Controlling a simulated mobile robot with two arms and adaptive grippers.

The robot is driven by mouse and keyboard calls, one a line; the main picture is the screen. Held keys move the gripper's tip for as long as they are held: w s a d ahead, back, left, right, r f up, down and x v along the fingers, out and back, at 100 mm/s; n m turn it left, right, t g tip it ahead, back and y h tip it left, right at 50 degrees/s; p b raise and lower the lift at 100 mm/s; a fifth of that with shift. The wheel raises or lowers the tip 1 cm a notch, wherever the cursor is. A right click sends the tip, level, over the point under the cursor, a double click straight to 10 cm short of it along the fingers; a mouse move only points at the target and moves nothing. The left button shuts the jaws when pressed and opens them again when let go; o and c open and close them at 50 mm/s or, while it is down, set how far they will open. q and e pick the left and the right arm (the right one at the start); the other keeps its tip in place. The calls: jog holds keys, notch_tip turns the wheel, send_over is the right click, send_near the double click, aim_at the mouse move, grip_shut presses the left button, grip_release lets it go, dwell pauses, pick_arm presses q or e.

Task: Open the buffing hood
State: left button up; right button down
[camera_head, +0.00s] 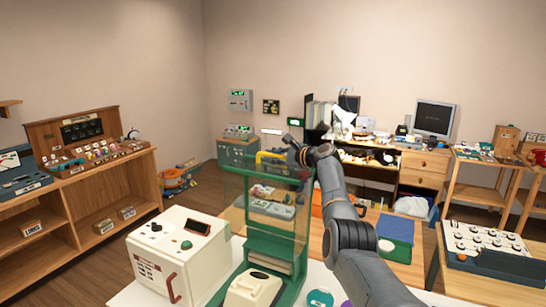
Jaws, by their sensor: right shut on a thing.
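The buffing hood (248,268) looks to be the green-framed stand in the middle foreground, with a clear panel (238,192) at its upper part. A cream machine (254,288) sits low inside the green frame. My right arm comes up from the lower right, and its gripper (291,150) is at the top of the clear panel. It looks shut on the top edge of the hood, though the fingers are small and partly hidden by my arm. I cannot tell how far the panel is raised. My left gripper is not in view.
A white box with a red handle (172,262) stands just left of the hood. A blue-and-green case (396,236) lies to the right, beyond my arm. A button panel (490,243) is at the far right. Wooden shelves (98,188) stand at the left.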

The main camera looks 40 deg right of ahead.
jog(key=c, duration=1.6)
grip_release()
jog(key=shift+w+a, duration=0.1)
jog(key=shift+v, duration=0.85)
notch_tip(320, 180, up, 2)
send_over(299, 174)
jog(key=shift+a+r, duration=0.1)
